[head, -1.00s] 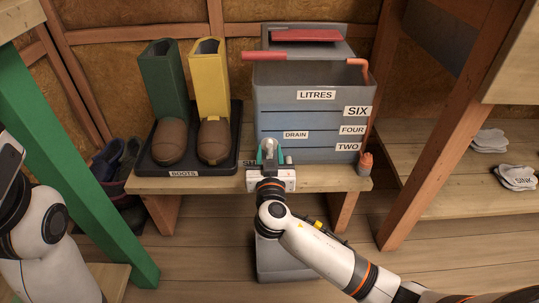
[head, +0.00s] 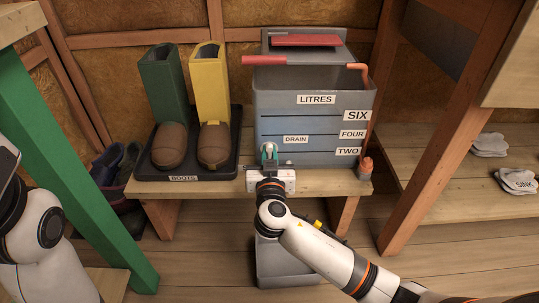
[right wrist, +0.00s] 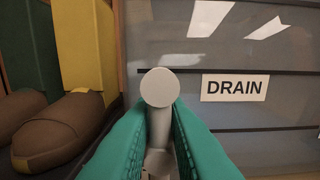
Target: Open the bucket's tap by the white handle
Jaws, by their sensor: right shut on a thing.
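The grey bucket (head: 290,122) stands on a wooden bench, marked with volume labels and a DRAIN label (head: 295,139). The tap's pale handle (head: 267,148) stands low on the bucket's front, left of centre. My right gripper (head: 269,158), with green fingers, is shut on it. In the right wrist view the handle's round end (right wrist: 160,87) shows above and between the two fingers (right wrist: 157,125), left of the DRAIN label (right wrist: 234,88). The fingers hide much of the tap's lower part. My left arm shows at the left edge, but its gripper is out of view.
Green and yellow boots (head: 212,90) stand on a dark tray (head: 236,140) left of the bucket. A grey container (head: 285,265) sits below the bench. A green post (head: 85,165) and a wooden post (head: 440,120) flank the bench.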

